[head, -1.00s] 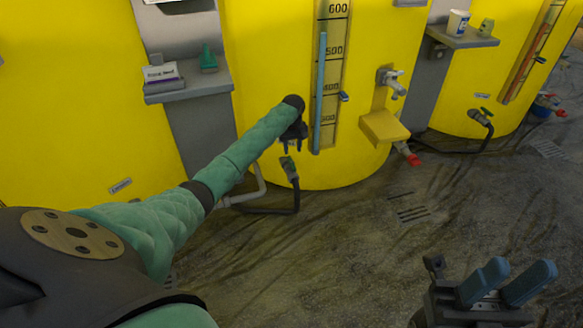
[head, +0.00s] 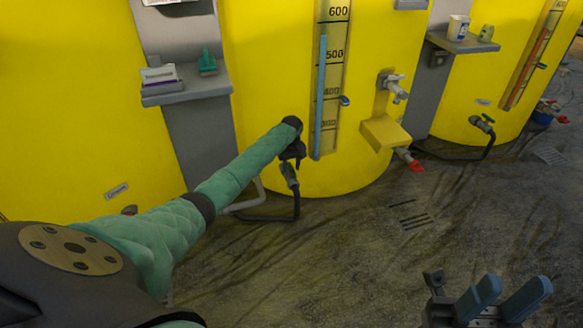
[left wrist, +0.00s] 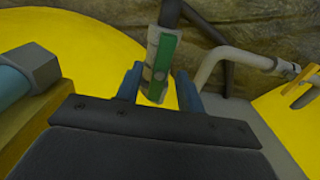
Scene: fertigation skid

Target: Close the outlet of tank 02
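The yellow middle tank (head: 265,70) has an outlet valve (head: 290,175) low on its front, joined to a black hose. In the left wrist view the valve's green handle (left wrist: 163,52) lies lengthwise along the pale valve body. My left gripper (head: 294,156) is just above the valve in the head view. In the left wrist view its blue fingers are apart, one on each side of the valve; I cannot tell whether they touch it. My right gripper (head: 508,302) is open and empty over the floor at lower right.
A red-handled valve (head: 411,161) and a yellow ledge (head: 385,132) are right of the outlet. A grey pipe (head: 245,202) and black hose (head: 296,206) run close by.

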